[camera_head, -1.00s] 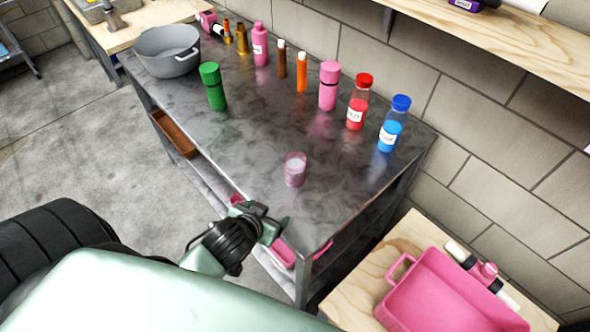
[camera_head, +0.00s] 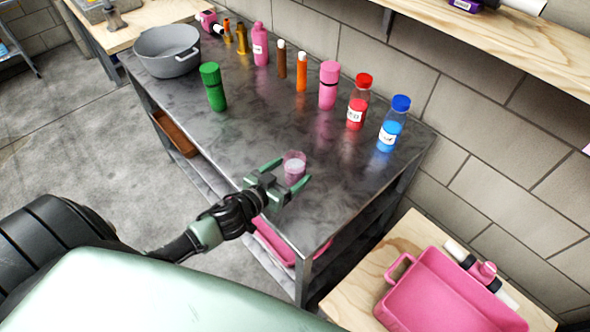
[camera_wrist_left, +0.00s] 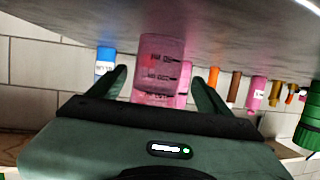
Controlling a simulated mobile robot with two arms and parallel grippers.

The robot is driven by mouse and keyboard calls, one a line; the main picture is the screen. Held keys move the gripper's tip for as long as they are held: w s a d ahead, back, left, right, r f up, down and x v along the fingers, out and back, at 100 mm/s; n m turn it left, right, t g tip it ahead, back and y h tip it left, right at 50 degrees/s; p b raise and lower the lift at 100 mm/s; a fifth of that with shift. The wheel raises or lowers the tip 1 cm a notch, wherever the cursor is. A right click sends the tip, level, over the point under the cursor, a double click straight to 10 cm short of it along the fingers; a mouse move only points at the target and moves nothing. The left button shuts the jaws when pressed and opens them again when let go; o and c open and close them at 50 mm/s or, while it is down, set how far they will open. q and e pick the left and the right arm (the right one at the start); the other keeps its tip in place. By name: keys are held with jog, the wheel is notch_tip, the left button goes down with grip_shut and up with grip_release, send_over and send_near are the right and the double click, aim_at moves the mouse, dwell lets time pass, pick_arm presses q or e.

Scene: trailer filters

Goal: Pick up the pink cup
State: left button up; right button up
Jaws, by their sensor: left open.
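The pink cup (camera_head: 294,167) is a small translucent pink beaker standing upright near the front edge of the dark metal table (camera_head: 250,140). My left gripper (camera_head: 289,172) is open, with its green fingers on either side of the near part of the cup. In the left wrist view the cup (camera_wrist_left: 158,66) appears between the two spread fingers (camera_wrist_left: 160,90), with dark markings on its wall. I cannot tell whether a finger touches it. My right gripper is in neither view.
A green bottle (camera_head: 213,87), a pink bottle (camera_head: 328,86), a red bottle (camera_head: 358,102) and a blue bottle (camera_head: 393,124) stand farther back. A grey pot (camera_head: 167,52) is at the far left. A pink tray (camera_head: 440,290) lies on a wooden surface at right. Table around the cup is clear.

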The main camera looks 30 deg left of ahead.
aim_at(300, 164)
pick_arm(q)
jog(key=x, duration=0.3)
jog(key=p+x, duration=0.1)
jog(key=shift+w+d+r, duration=0.25)
jog(key=shift+w, duration=0.05)
jog(key=shift+w+f, duration=0.15)
jog(key=shift+w, duration=0.1)
jog(key=c, duration=1.6)
